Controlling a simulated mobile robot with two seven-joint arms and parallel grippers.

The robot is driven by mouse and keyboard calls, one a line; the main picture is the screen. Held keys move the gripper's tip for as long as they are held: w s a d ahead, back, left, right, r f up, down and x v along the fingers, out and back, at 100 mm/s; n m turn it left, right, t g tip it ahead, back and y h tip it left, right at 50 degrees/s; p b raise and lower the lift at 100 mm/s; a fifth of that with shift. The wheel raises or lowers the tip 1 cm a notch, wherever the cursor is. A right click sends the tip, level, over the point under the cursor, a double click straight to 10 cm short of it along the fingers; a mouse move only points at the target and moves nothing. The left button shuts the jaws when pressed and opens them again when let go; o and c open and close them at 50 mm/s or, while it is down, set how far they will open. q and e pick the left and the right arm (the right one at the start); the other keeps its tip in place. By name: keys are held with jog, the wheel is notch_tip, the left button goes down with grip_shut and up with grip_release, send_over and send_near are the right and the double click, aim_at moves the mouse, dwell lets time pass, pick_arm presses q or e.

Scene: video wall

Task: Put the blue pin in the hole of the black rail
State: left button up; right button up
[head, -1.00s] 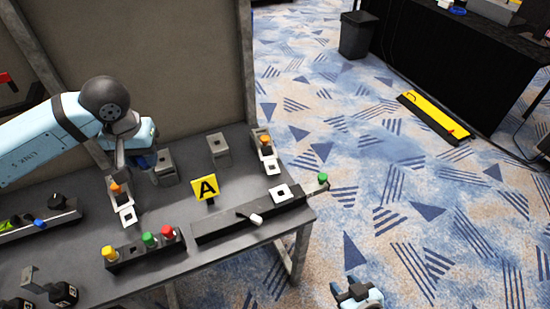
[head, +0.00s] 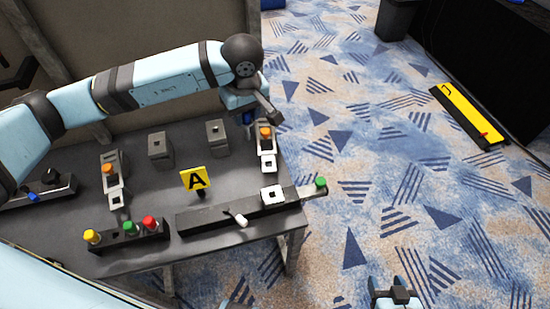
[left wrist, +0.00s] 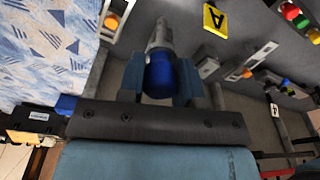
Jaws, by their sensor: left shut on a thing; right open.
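My left gripper (head: 260,112) is at the right end of the table, above and behind an orange-topped bracket. It is shut on the blue pin (left wrist: 160,75), whose blue body sits between the fingers in the left wrist view with a grey part beyond it. In the head view a bit of the blue pin (head: 247,118) shows below the gripper. The black rail (head: 140,242) lies at the table's front, with yellow, green and red pins in it. A dark empty hole shows between yellow and green. My right gripper (head: 395,298) is open, low at the right, off the table.
A yellow "A" sign (head: 194,180) stands behind a long dark rail (head: 215,218) with a white handle. Grey blocks (head: 160,148) and orange-topped brackets (head: 111,175) stand further back. Another rail (head: 60,188) is at left. Carpet (head: 370,150) is open at right.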

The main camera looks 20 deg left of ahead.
pick_arm(q)
jog(key=n, duration=0.3)
jog(key=d+f+n, duration=0.1)
jog(key=n, duration=0.1)
jog(key=s+f+n+g, duration=0.1)
jog(key=n, duration=0.2)
jog(key=shift+d+f+n+p, duration=0.1)
jog(key=shift+d+n+p, duration=0.2)
jog(key=s+d+f+n, duration=0.1)
jog(key=f+n, duration=0.3)
jog(key=n, duration=0.6)
jog(key=s+d+f+n+h+b, duration=0.1)
jog(key=d+f+n, duration=0.2)
jog(key=n, duration=0.7)
jog(key=s+d+f+n+h, duration=0.1)
jog(key=d+f+n, duration=0.1)
jog(key=f+n, duration=0.4)
jog(key=n, duration=0.4)
jog(key=shift+f+g+b, duration=0.3)
jog(key=shift+f+b, duration=0.05)
jog(key=shift+f, duration=0.05)
pick_arm(e)
jog(key=shift+s+a+f, duration=0.2)
jog(key=shift+s+f, duration=0.3)
jog(key=shift+f, duration=0.15)
pick_arm(q)
jog(key=shift+s+f, duration=0.1)
pick_arm(e)
jog(key=shift+r, duration=0.3)
